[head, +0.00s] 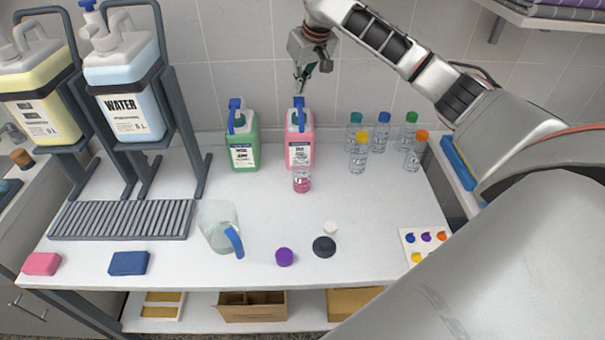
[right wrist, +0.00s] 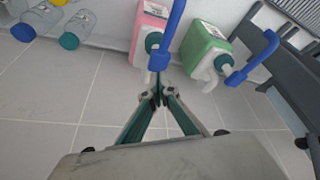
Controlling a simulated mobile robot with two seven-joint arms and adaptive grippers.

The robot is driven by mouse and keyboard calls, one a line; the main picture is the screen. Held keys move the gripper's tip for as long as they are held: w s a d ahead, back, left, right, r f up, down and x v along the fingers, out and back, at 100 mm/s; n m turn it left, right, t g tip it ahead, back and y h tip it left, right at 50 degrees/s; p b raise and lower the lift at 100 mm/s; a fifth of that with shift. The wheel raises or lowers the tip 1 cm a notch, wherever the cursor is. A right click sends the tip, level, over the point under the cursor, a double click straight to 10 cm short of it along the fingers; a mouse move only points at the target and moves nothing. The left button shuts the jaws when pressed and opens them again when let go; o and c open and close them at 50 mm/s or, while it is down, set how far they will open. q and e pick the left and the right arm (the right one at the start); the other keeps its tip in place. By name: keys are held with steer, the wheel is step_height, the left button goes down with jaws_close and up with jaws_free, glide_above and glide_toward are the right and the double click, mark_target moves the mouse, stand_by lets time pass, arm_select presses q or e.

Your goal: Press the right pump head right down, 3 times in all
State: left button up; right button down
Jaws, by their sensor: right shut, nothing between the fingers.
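The pink pump bottle (head: 300,148) stands at the back of the table, right of the green pump bottle (head: 243,150). Its blue pump head (head: 299,102) is on top. My right gripper (head: 300,88) is shut and empty, pointing down just above that pump head. In the right wrist view my fingertips (right wrist: 159,98) meet close to the blue pump head (right wrist: 173,30) of the pink bottle (right wrist: 150,28); whether they touch it I cannot tell. A small clear bottle with pink contents (head: 302,181) stands in front of the pink bottle. My left gripper is not seen.
Several clear capped bottles (head: 359,154) stand to the right. A jug with a blue handle (head: 218,230), a purple cap (head: 284,257) and a black disc (head: 324,247) are in front. The table's middle is mostly clear.

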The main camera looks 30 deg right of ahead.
mark_target(300, 100)
steer(key=shift+f, duration=1.65)
steer(key=shift+s+f, duration=0.1)
steer(key=shift+f, duration=0.75)
steer(key=shift+r, duration=2.5)
